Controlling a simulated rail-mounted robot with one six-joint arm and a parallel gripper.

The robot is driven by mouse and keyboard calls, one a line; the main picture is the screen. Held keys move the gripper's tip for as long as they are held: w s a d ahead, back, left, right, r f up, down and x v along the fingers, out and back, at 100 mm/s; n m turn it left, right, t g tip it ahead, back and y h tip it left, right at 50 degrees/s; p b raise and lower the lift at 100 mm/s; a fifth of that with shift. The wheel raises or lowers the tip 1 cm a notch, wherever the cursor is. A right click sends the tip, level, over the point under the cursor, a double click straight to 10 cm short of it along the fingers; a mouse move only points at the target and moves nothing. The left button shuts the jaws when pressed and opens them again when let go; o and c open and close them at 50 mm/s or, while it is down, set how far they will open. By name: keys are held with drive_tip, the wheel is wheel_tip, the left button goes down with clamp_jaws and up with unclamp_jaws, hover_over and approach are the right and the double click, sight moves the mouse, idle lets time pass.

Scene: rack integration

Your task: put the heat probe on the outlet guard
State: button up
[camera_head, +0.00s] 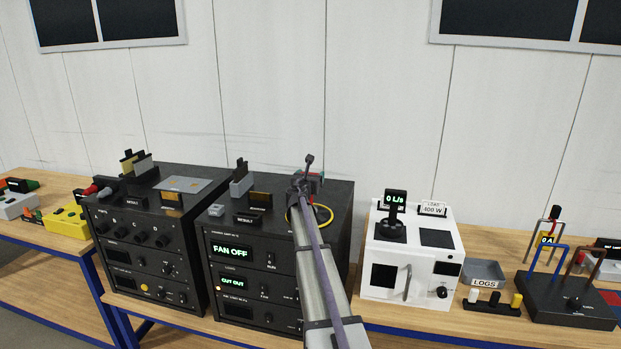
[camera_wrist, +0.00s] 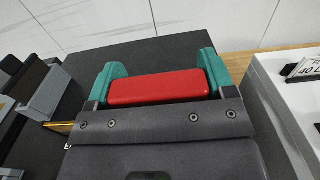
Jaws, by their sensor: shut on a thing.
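My gripper (camera_head: 315,178) is over the top of the black fan unit (camera_head: 250,267), whose displays read FAN OFF and CUT OUT. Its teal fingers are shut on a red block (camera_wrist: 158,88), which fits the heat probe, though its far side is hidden. A yellow ring (camera_head: 323,223) lies on the right part of the fan unit's top, just below my gripper in the picture. It may be the outlet guard; my arm partly covers it. Whether the red block touches the unit's top cannot be told.
A white box (camera_head: 411,265) with a 0 L/s display stands to the right, past a gap. Grey and gold holders (camera_head: 242,181) rise on the fan unit's left side. Another black unit (camera_head: 150,245) stands left. A LOGS tray (camera_head: 484,272) lies farther right.

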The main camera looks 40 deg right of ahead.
drive_tip(key=shift+f+b, duration=0.3)
drive_tip(key=shift+b, duration=0.05)
drive_tip(key=o, duration=1.1)
drive_tip(key=shift+r, duration=0.1)
drive_tip(key=v, duration=1.1)
drive_tip(key=shift+d, duration=0.1)
